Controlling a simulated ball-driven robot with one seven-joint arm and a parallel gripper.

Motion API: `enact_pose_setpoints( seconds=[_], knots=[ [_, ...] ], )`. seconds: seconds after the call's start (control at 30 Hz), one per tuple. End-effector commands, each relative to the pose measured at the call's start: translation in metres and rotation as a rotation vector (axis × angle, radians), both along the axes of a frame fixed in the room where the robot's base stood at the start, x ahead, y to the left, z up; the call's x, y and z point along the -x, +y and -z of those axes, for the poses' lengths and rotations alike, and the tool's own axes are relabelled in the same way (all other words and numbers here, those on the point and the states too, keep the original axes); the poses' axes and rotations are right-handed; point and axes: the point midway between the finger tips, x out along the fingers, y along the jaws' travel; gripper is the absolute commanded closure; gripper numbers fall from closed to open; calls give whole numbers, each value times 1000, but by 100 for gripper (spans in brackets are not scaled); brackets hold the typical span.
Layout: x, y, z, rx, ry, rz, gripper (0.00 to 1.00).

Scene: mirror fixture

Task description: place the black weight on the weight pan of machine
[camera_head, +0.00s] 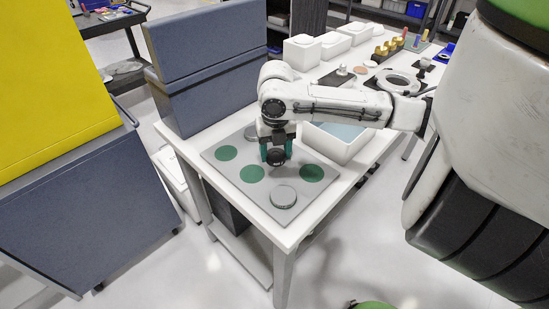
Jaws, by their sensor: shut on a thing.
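My gripper (276,153), with green fingers, is over the grey board at the front of the white table. It is shut on a small dark round thing, the black weight (277,158), just above or on the board; I cannot tell if it touches. A silver-grey disc (283,196) lies on the board's near right part. I cannot clearly make out the machine's weight pan; a ring-shaped fixture (398,80) stands further back on the table, behind my forearm.
The grey board (236,176) has green circles (252,174) on it. A white bin with a blue inside (345,149) stands to its right. White boxes (301,52) and small brass parts stand further back. A dark blue panel (215,90) rises along the left table edge.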

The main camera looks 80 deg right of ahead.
Motion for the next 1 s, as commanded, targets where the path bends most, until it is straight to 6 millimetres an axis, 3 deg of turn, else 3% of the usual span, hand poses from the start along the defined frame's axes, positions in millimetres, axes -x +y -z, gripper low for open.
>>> enact_pose_setpoints(
  seconds=[0.3,0.67,0.7,1.0],
  knots=[
    [-3,-1,33,-2,1,1,89],
    [-3,-1,38,0,0,0,89],
    [-3,-1,39,0,1,0,41],
    [-3,-1,38,-1,0,0,16]
  ],
)
